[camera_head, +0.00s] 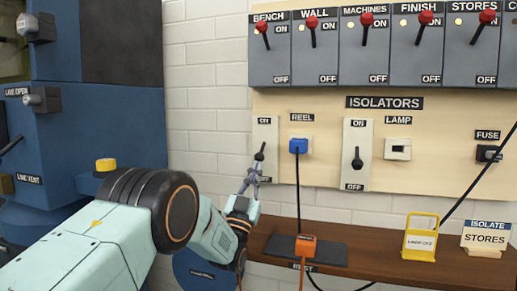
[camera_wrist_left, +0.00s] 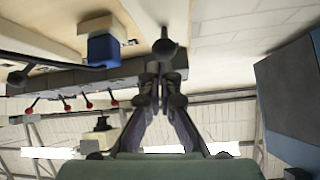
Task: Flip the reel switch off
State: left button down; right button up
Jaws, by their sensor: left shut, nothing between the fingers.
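The reel switch (camera_head: 265,130) is a pale upright plate with ON at the top and OFF at the bottom, left of the REEL label. Its black lever (camera_head: 260,153) sits around mid-plate; whether it leans up or down is hard to tell. My left gripper (camera_head: 256,166) is shut and empty, with its fingertips at or just below the lever's knob. In the left wrist view the lever's dark knob (camera_wrist_left: 165,47) is just beyond the closed fingertips (camera_wrist_left: 161,73); contact cannot be told. My right gripper is out of view.
A blue plug (camera_head: 298,146) with a hanging cable is right of the switch. The lamp switch (camera_head: 356,180) has its lever down. An orange connector (camera_head: 305,245) and yellow tag (camera_head: 420,240) are on the wooden shelf (camera_head: 375,262). Red-knobbed switches (camera_head: 367,20) line the top.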

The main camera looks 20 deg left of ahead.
pick_arm(q)
jog(key=v, duration=0.4)
jog(key=shift+s+a, duration=0.1)
jog(key=shift+s, duration=0.35)
jog(key=shift+s+r, duration=0.1)
jog(key=shift+s, duration=0.05)
